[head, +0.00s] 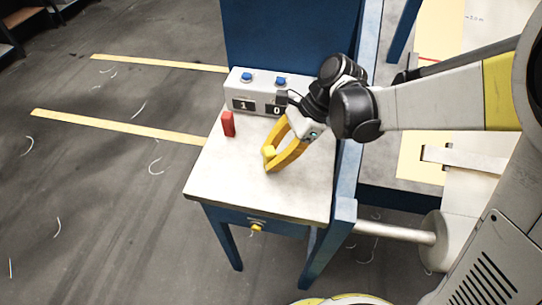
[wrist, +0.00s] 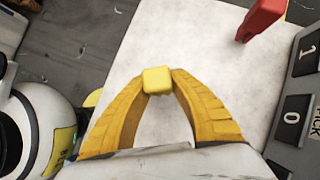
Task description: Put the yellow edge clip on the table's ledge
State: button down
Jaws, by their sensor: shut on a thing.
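The yellow edge clip (head: 269,152) is a small yellow block with rounded corners, held between the tips of my gripper (head: 270,161). In the wrist view the clip (wrist: 158,79) sits between the two curved yellow fingers, which hide its sides. My gripper is shut on it, above the white top of the small table (head: 225,180). I cannot tell the exact height of the clip over the top. The table's front edge (head: 262,216) is nearer the camera than my gripper, and no clip lies on it.
A grey control box (head: 253,103) with two blue buttons and number displays stands at the back. A blue panel (head: 285,40) rises behind it. A small yellow knob-like part (head: 257,227) is on the table's blue front. The front half of the top is clear.

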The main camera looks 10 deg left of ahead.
jog(key=shift+f+b, duration=0.35)
jog(key=shift+f, duration=0.1)
jog(key=c, duration=1.2)
grip_release()
jog(key=shift+o, duration=0.2)
jog(key=v, duration=1.2)
